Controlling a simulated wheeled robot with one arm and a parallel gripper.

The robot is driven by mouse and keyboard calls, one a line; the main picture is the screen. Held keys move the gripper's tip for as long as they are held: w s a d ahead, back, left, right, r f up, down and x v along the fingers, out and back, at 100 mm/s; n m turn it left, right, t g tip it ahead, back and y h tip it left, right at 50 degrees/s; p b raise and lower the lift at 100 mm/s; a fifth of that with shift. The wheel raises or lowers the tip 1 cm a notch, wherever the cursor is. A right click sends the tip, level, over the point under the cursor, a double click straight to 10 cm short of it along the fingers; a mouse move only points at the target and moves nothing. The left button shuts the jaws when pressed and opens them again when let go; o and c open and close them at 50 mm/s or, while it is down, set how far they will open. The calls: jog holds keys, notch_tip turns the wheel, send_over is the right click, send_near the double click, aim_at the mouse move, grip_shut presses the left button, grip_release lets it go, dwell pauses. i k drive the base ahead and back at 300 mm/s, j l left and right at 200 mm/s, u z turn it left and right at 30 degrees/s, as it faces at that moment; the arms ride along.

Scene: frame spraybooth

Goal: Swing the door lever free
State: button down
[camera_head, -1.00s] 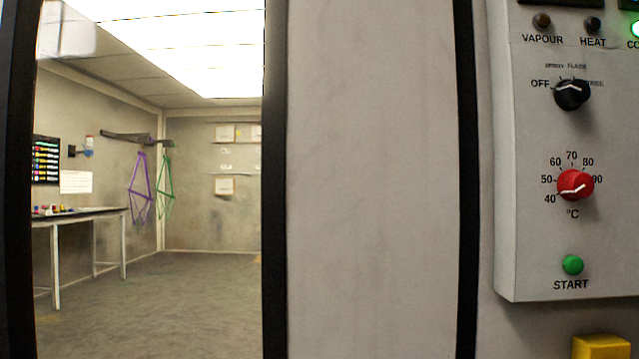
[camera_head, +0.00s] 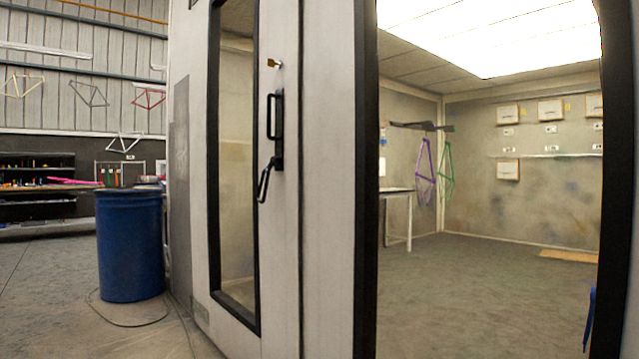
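The black door lever (camera_head: 267,181) hangs slanting down to the left from its black mount on the edge of a grey booth door (camera_head: 327,200). A black pull handle (camera_head: 271,117) stands upright just above it. A brass key or lock piece (camera_head: 273,63) sits above the handle. The door has a tall black-framed window (camera_head: 237,160). The lever's inner side and latch are hidden. My gripper is not in this view.
A blue drum (camera_head: 130,245) stands left of the door, with a hose or cable (camera_head: 125,318) on the floor around it. The wide glazed opening to the right shows the booth interior, with a table (camera_head: 398,215) and hanging frames (camera_head: 435,172). Open floor lies at left.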

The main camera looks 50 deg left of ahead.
aim_at(274, 161)
jog(key=u, duration=2.05)
jog(key=i+z, duration=0.25)
jog(key=i, duration=2.15)
